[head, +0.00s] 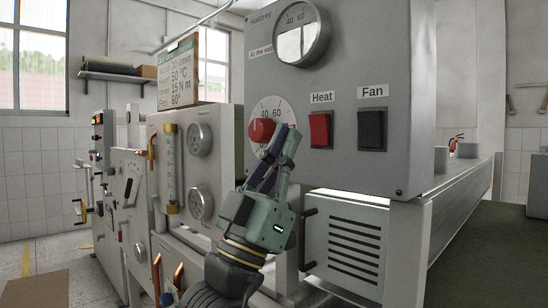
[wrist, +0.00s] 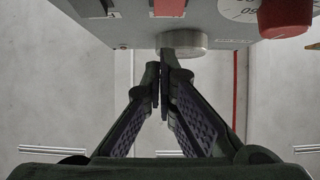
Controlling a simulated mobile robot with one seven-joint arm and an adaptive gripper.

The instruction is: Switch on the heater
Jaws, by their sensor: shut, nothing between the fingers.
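The heater switch is a red rocker (head: 320,130) under the "Heat" label on the grey control panel (head: 410,60). Its red face also shows at the top edge of the wrist view (wrist: 169,8). My gripper (head: 289,133) is in front of the panel, between the red knob (head: 261,130) and the red switch in the head view. In the wrist view my gripper (wrist: 160,72) is shut and empty, its tips close together near the round metal gauge (wrist: 183,44). I cannot tell the switch's on or off position. No contact with it shows.
The black fan switch (head: 371,129) is right of the red one. The round gauge (head: 302,34) juts out above. A vented box (head: 345,245) sits below the panel. Gauges and a flow tube (head: 170,168) stand to the left.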

